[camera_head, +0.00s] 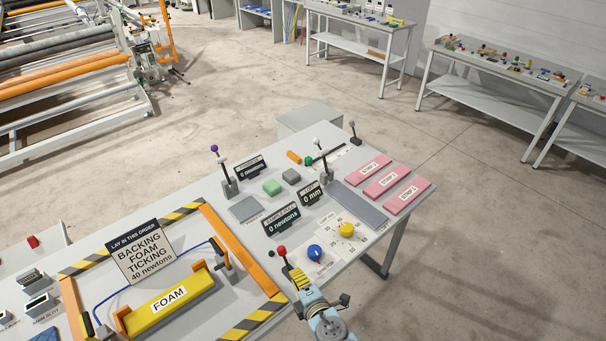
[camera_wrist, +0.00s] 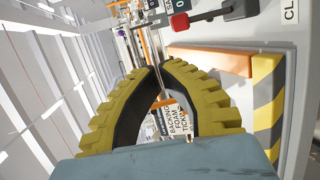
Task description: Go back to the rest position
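My gripper (camera_head: 294,272) is at the front edge of the table, above and to the right of the orange frame bar. It is beside the lever with the red knob (camera_head: 281,251) and below the blue dial (camera_head: 315,252); I cannot tell if it touches the lever. In the wrist view, the two yellow ribbed fingers of my gripper (camera_wrist: 159,68) curve in and meet at their tips. Nothing shows between the tips, so the gripper looks shut and empty. A red knob (camera_wrist: 180,50) shows beyond the fingers.
The table holds a yellow FOAM block (camera_head: 168,299), a layer-order sign (camera_head: 141,251), a yellow dial (camera_head: 346,229), pink pads (camera_head: 383,181) and a lever with a purple knob (camera_head: 214,149). The floor (camera_head: 480,250) to the right is clear. Side tables (camera_head: 497,70) stand behind.

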